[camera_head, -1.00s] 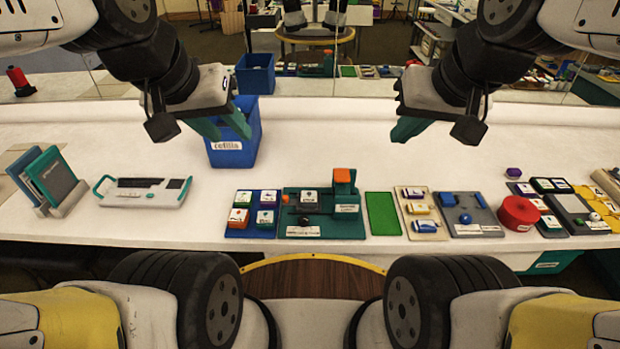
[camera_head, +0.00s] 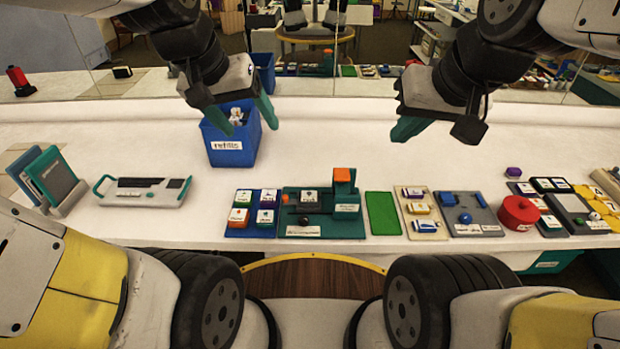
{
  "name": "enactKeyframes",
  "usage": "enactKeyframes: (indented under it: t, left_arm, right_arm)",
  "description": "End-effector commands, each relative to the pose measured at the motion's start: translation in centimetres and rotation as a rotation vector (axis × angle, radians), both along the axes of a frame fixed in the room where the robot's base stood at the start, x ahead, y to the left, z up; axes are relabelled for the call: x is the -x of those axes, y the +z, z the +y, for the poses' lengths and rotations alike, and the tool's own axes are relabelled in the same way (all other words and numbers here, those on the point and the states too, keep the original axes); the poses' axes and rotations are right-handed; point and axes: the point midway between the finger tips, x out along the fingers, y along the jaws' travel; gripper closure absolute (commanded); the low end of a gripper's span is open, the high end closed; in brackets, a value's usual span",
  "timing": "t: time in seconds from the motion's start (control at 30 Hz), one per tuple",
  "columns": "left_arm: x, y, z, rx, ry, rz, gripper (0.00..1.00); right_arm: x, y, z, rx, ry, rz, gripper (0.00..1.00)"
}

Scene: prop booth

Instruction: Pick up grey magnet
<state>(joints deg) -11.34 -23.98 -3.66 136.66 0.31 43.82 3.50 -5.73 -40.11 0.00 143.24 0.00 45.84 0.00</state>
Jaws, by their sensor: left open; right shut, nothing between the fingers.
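I cannot pick out a grey magnet with certainty. My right gripper (camera_head: 405,129) is shut and empty above the bare table, right of the middle.
A blue board with tiles (camera_head: 252,212), a green mat (camera_head: 382,213), a beige tray (camera_head: 424,214) and a red round container (camera_head: 517,212) line the front edge. A white-grey device (camera_head: 142,191) and an upright file rack (camera_head: 45,178) stand left. The table's middle is clear.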

Motion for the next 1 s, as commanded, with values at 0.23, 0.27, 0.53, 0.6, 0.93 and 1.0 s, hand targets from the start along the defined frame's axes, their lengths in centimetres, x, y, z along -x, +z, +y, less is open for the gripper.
enactKeyframes:
  t: [0.23, 0.27, 0.53, 0.6, 0.93, 1.0]
  left_arm:
    - [-6.7, -5.6, -3.7, -0.014, 0.004, 0.172, 0.29]
    - [-7.4, -6.5, -4.2, -0.020, 0.005, 0.190, 0.29]
    - [-12.3, -15.7, -8.4, -0.115, 0.022, 0.334, 0.29]
    - [-13.1, -18.2, -9.3, -0.146, 0.027, 0.360, 0.29]
    - [-14.4, -24.4, -11.0, -0.229, 0.037, 0.409, 0.29]
    - [-14.4, -25.0, -11.0, -0.231, 0.038, 0.411, 0.29]
  right_arm:
    - [0.0, 0.0, 0.0, 0.000, 0.000, 0.000, 1.00]
    - [0.0, 0.0, 0.0, 0.000, 0.000, 0.000, 1.00]
    - [0.0, 0.0, 0.0, 0.000, 0.000, 0.000, 1.00]
    - [0.0, 0.0, 0.0, 0.000, 0.000, 0.000, 1.00]
    - [0.0, 0.0, 0.0, 0.000, 0.000, 0.000, 1.00]
    - [0.0, 0.0, 0.0, 0.000, 0.000, 0.000, 1.00]
